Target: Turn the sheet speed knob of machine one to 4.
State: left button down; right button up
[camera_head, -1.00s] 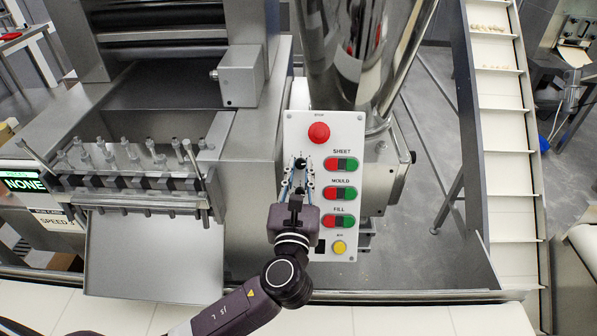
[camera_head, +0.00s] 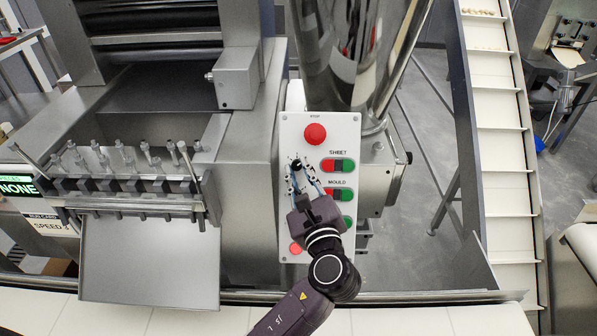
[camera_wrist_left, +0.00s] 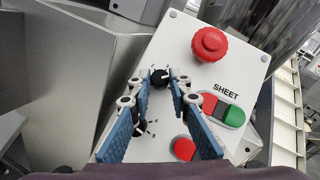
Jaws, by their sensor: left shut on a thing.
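The white control panel (camera_head: 290,133) of the machine carries an upper black knob (camera_head: 297,164), left of the SHEET buttons (camera_head: 338,165). In the left wrist view this knob (camera_wrist_left: 160,78) sits between the fingertips, with a pale pointer mark and small scale marks around it. A second black knob (camera_wrist_left: 139,128) lies below it, partly behind a finger. My left gripper (camera_head: 303,175) comes up from below, tilted, shut on the upper knob; its blue-padded fingers also show in the wrist view (camera_wrist_left: 160,80). The numeral at the pointer is too small to read. My right gripper is not in view.
A red stop button (camera_head: 315,134) stands above the knob. The MOULD buttons (camera_head: 337,194) are close to the right finger. A display (camera_head: 18,187) reads NONE, with a SPEED label (camera_head: 50,226) below. A conveyor (camera_head: 490,120) runs at the right.

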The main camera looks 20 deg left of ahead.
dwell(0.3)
pick_arm(q)
jog(key=c, duration=1.8)
grip_release()
jog(key=v, duration=1.2)
